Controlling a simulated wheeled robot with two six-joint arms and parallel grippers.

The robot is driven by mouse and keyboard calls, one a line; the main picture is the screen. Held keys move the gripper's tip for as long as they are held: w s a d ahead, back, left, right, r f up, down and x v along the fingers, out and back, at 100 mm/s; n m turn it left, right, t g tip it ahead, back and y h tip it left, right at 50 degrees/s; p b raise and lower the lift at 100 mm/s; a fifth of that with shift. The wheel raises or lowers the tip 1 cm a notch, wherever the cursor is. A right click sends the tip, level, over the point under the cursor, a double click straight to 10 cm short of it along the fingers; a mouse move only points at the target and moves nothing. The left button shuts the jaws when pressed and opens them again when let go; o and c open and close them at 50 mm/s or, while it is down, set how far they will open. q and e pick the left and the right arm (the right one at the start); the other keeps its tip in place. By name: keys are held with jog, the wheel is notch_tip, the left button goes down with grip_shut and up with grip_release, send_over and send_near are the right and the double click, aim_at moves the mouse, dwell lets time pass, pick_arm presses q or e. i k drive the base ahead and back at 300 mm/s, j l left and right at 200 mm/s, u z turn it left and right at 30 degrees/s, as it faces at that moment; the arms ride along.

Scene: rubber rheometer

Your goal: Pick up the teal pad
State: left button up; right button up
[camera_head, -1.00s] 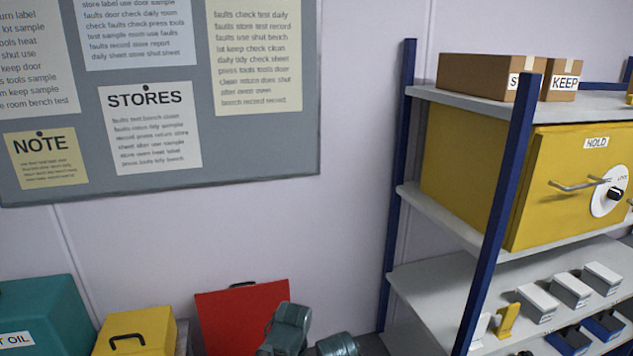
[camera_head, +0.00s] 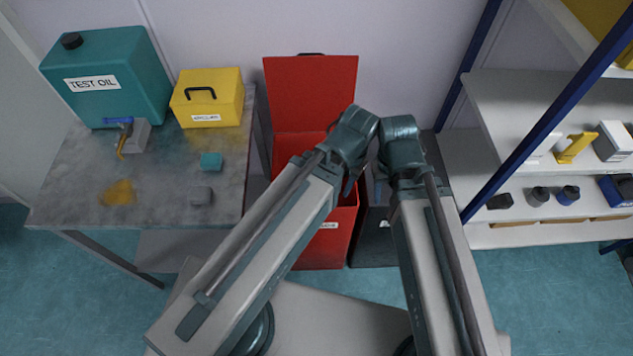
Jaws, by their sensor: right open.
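The teal pad (camera_head: 211,161) is a small block lying flat on the grey bench top (camera_head: 75,190), in front of the yellow case. My right gripper (camera_head: 381,170) is open, mostly hidden around the arm bends and well right of the pad. My left gripper cannot be made out behind its own arm. Nothing touches the pad.
A teal TEST OIL can (camera_head: 110,75), a tap-like fitting (camera_head: 135,135) and a yellow case (camera_head: 208,97) stand on the bench. A yellow stain (camera_head: 118,192) marks its top. An open red bin (camera_head: 300,140) stands right of the bench. Shelving (camera_head: 480,155) is at right.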

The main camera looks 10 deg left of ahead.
aim_at(210, 161)
jog(key=u, duration=1.45)
